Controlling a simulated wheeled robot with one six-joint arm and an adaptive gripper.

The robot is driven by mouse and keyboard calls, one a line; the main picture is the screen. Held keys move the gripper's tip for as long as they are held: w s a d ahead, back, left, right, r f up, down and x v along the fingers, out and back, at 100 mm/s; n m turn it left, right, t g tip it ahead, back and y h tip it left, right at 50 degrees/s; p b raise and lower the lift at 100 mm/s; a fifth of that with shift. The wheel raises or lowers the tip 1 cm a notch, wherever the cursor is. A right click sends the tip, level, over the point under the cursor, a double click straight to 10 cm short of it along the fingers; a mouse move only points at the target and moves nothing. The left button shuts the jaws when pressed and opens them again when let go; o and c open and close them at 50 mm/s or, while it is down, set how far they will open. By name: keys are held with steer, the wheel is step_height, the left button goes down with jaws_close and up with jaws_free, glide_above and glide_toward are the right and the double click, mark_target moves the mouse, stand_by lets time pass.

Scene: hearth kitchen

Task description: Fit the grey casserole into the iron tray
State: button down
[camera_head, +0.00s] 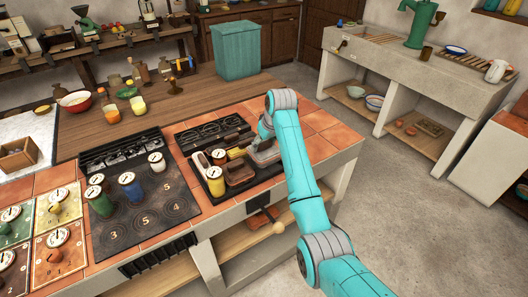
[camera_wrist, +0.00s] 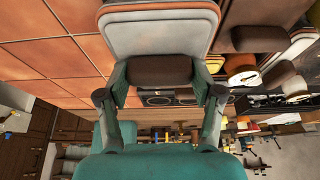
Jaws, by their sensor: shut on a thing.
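The grey casserole (camera_head: 267,155) is at the right end of the group of things on the stove top. In the wrist view the grey casserole (camera_wrist: 160,32) shows its pale rounded body, with a brown handle between my fingers. My gripper (camera_wrist: 160,84) is shut on that handle; in the head view my gripper (camera_head: 262,141) is partly hidden by my own wrist. The dark iron tray (camera_head: 262,175) holds several things and lies below and around the casserole. I cannot tell whether the casserole touches the tray floor.
Beside the casserole stand a brown block-like dish (camera_head: 239,172), a yellow canister (camera_head: 216,184) and a pale long-handled piece (camera_head: 201,161). Blue (camera_head: 131,188), green (camera_head: 99,203) and white (camera_head: 157,163) canisters stand on the hob to the left. Terracotta tiles (camera_head: 318,146) to the right are clear.

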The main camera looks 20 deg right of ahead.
mark_target(265, 148)
steer(key=shift+f, duration=1.75)
steer(key=shift+f, duration=0.1)
steer(key=shift+c, duration=0.9)
jaws_free()
steer(key=shift+f, duration=0.1)
steer(key=v, duration=1.2)
